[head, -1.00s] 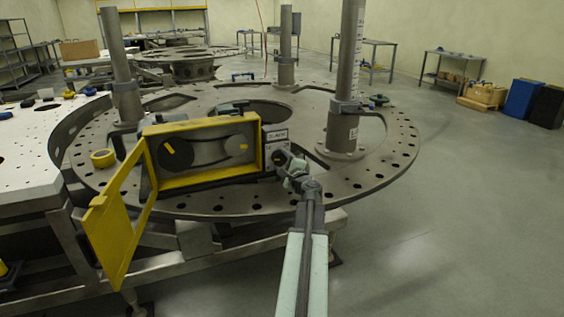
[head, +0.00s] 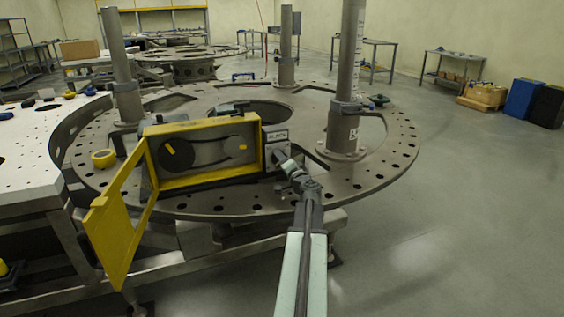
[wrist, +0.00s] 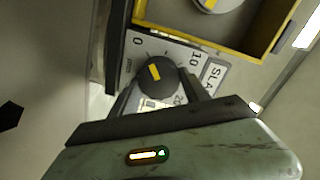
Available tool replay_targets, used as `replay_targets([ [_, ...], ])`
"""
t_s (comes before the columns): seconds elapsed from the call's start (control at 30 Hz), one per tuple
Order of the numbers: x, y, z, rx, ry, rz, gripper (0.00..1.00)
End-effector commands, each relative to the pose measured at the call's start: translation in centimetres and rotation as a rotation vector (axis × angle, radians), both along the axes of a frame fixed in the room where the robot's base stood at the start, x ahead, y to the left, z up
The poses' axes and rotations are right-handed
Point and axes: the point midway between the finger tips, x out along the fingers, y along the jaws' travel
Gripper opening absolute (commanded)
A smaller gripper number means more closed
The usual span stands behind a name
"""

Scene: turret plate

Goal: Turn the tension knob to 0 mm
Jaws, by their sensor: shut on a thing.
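The tension knob (wrist: 160,77) is dark and round with a yellow pointer mark, on a pale scale plate (wrist: 195,73) marked 0, 10 and 20. In the wrist view the yellow mark points up and left, roughly toward the 0. My gripper (wrist: 159,86) is shut on the knob, one finger on each side. In the head view my gripper (head: 282,161) reaches the small panel (head: 275,138) at the right end of the yellow housing and hides the knob.
The yellow housing (head: 205,182) has its door (head: 115,232) hanging open at left. It sits on the large round plate (head: 375,180) with tall grey posts (head: 345,90). A yellow tape roll (head: 103,158) lies at left.

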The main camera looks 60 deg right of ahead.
Motion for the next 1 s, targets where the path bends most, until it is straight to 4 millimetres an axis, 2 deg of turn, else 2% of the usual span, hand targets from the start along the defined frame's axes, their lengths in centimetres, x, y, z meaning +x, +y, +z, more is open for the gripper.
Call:
replay_targets([
  [0.3,0.26,0.11,0.10,-0.093,0.067,0.004,0.13],
  [0.83,0.23,0.10,0.10,-0.113,0.082,0.004,0.13],
  [0.87,0.22,0.09,0.10,-0.113,0.082,0.004,0.56],
  [0.93,0.19,0.08,0.09,-0.113,0.083,0.004,0.75],
  [1.0,0.13,0.06,0.08,-0.113,0.082,0.003,0.75],
])
